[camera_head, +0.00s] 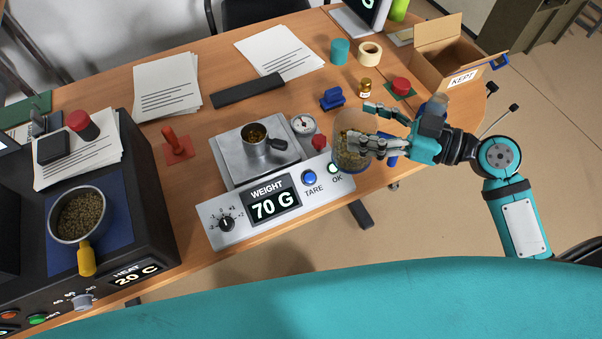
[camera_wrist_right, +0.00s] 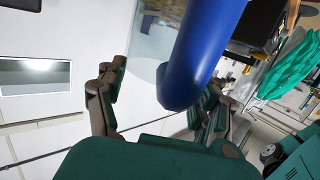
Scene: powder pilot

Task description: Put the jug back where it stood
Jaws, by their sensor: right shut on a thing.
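The clear jug (camera_head: 349,158) has a blue handle and brown grains inside. It is at the table's front edge, right of the scale's front panel. My right gripper (camera_head: 372,140) is shut on the jug, its fingers across the jug's upper part. In the right wrist view the blue handle (camera_wrist_right: 203,50) runs between the fingers, with part of the clear wall (camera_wrist_right: 153,40) beside it. I cannot tell if the jug touches the table. My left gripper is not in view.
The scale (camera_head: 225,160) reads 70 G and bears a metal cup (camera_head: 257,139). A heater with a pan of grains (camera_head: 80,215) stands at the left. A small bottle (camera_head: 365,88), red button (camera_head: 401,85), blue stamp (camera_head: 332,99) and open cardboard box (camera_head: 440,72) are behind the jug.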

